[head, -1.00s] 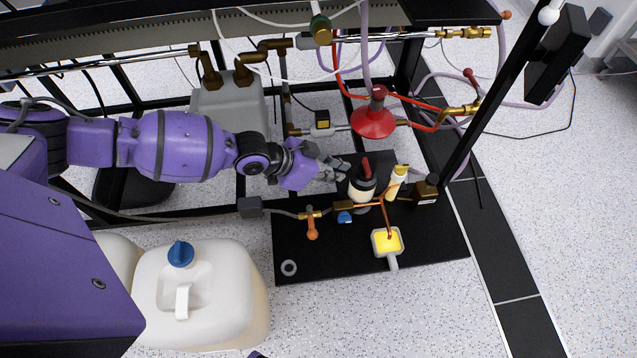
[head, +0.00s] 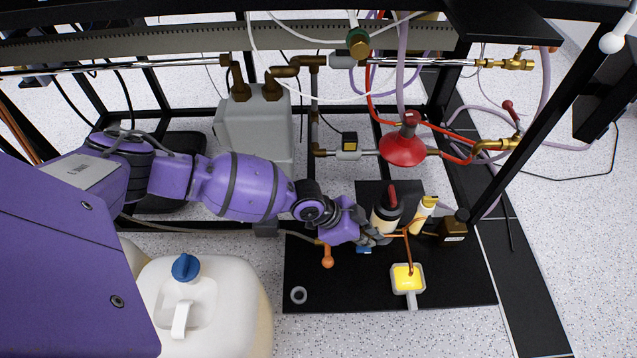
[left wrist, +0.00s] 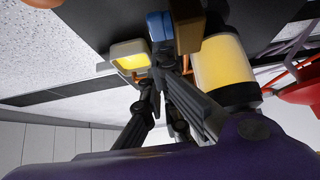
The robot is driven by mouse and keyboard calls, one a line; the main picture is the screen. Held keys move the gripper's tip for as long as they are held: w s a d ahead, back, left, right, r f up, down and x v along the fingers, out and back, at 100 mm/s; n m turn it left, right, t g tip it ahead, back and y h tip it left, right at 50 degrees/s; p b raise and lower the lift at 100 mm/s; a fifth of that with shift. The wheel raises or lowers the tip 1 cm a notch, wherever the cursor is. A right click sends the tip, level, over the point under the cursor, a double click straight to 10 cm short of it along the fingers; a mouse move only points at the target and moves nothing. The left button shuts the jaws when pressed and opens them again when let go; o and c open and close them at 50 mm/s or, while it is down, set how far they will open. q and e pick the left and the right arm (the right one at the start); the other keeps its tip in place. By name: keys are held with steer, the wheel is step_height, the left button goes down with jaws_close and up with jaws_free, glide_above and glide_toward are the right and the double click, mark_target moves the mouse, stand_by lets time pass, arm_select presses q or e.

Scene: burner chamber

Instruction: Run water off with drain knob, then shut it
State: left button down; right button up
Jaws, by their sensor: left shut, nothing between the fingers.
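A small blue knob (head: 364,250) sits on the pipework beside a dark-topped cylinder (head: 386,217) with a red handle on the black base plate. In the left wrist view the blue knob (left wrist: 160,25) is just beyond the fingers, beside a brass-brown block (left wrist: 187,30). An orange lever (head: 328,257) stands to its left on the same line. No label shows which one is the drain knob. My left gripper (head: 378,239) is shut and empty, close to the blue knob and in front of the cylinder; contact cannot be told. My right gripper is not in view.
A square cup with yellow contents (head: 407,278) stands in front of the cylinder. A yellow-white bottle (head: 424,213) and brown bottle (head: 454,230) are to the right. A red funnel-shaped part (head: 402,150) hangs behind. A white jug (head: 205,300) stands left.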

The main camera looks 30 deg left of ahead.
mark_target(360, 251)
arm_select(q)
steer(key=shift+f, duration=0.85)
steer(key=shift+a+f+b, duration=0.1)
steer(key=shift+b, duration=0.2)
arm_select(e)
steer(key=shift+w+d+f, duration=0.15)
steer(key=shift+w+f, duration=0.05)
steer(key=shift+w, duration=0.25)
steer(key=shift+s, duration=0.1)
arm_select(q)
steer(key=shift+s+a+f+b, duration=0.2)
steer(key=shift+a+f+b, duration=0.05)
steer(key=shift+f+b, duration=0.35)
steer(key=shift+a, duration=0.1)
steer(key=shift+s, duration=0.1)
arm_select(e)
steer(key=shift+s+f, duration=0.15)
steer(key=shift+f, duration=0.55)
